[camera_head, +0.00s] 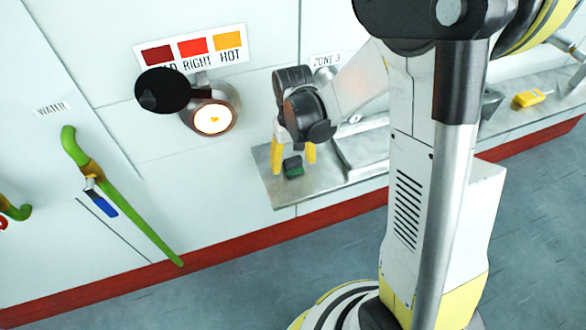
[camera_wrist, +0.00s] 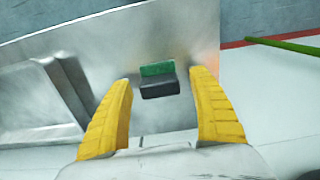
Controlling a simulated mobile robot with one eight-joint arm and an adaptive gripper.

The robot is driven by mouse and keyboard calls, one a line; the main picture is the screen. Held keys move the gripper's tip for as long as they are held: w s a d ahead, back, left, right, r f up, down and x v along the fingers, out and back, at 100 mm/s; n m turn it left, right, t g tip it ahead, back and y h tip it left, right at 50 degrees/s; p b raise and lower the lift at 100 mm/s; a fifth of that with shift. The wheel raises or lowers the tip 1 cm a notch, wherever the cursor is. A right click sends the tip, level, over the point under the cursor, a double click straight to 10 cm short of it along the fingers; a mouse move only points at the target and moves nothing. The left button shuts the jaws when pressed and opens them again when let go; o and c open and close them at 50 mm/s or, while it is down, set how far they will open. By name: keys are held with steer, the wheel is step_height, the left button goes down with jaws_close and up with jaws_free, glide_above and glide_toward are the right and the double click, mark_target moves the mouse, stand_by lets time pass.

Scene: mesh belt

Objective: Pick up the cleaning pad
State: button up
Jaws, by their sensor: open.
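The cleaning pad (camera_head: 293,166) is a small block, dark on one part and green on the other. It rests on the left end of the metal shelf (camera_head: 268,192). In the wrist view the pad (camera_wrist: 158,80) lies beyond and between my two yellow fingers, apart from both. My gripper (camera_head: 294,155) is open and empty, pointing down just above the pad. The fingers also show in the wrist view (camera_wrist: 164,108), spread wider than the pad.
A lit round port (camera_head: 213,118) with a black cover (camera_head: 160,91) is on the wall left of my gripper. A raised-edged recess lies right on the shelf. A yellow tool (camera_head: 532,98) lies farther right.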

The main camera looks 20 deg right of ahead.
mark_target(293, 159)
steer(key=shift+f, duration=0.3)
steer(key=shift+r, duration=0.1)
steer(key=shift+c, duration=0.3)
steer(key=c, duration=1.2)
step_height(293, 159, up, 10)
steer(key=p, duration=0.4)
steer(key=shift+p, duration=0.3)
steer(key=o, duration=0.4)
steer(key=shift+c, duration=1.4)
